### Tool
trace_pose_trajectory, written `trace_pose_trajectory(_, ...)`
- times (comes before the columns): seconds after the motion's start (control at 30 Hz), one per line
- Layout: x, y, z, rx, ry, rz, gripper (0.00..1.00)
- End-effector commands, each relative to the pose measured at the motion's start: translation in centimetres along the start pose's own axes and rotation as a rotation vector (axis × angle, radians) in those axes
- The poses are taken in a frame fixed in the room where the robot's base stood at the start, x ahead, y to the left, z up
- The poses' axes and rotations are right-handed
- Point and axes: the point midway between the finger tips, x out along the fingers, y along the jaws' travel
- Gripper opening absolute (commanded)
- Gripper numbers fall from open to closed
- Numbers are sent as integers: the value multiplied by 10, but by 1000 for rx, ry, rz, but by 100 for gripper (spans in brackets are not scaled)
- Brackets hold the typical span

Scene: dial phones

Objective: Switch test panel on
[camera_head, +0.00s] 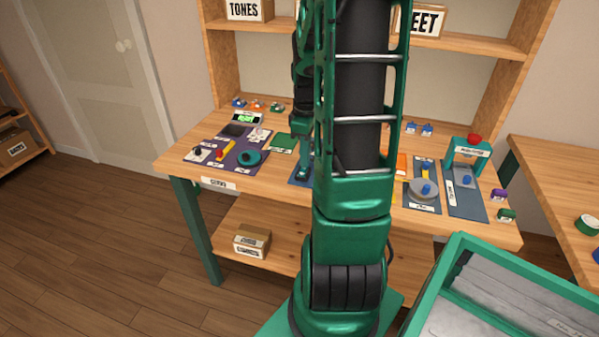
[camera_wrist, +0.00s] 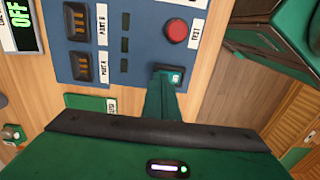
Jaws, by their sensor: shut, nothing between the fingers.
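The test panel is a blue plate (camera_wrist: 148,50) in the wrist view. It carries a red round button (camera_wrist: 176,31) labelled TEST and two dark ports (camera_wrist: 78,22) labelled PORT A and PORT B. A small black-framed switch (camera_wrist: 176,70) with a teal face sits at its lower right edge. A display (camera_wrist: 22,30) at the top left reads OFF in green. My gripper (camera_wrist: 163,88) is shut and empty, its tips at the switch and covering part of it; I cannot tell if they touch. In the head view my gripper (camera_head: 303,172) is over the table, and my arm hides most of the panel.
The wooden workbench (camera_head: 270,185) holds a purple mat (camera_head: 226,158) with parts on the left. On the right are a grey round fixture (camera_head: 422,190) and a green press (camera_head: 466,152) with a red top. A green-rimmed bin (camera_head: 450,255) stands front right.

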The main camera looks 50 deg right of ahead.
Motion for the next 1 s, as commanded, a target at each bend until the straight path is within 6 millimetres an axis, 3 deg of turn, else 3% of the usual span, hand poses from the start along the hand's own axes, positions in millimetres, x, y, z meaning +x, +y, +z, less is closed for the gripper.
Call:
trace_pose_trajectory(0.63, 7, 0, 0, 0, 0, 0, 0)
trace_pose_trajectory(1.0, -16, 0, -1, -1, 1, 2, 0)
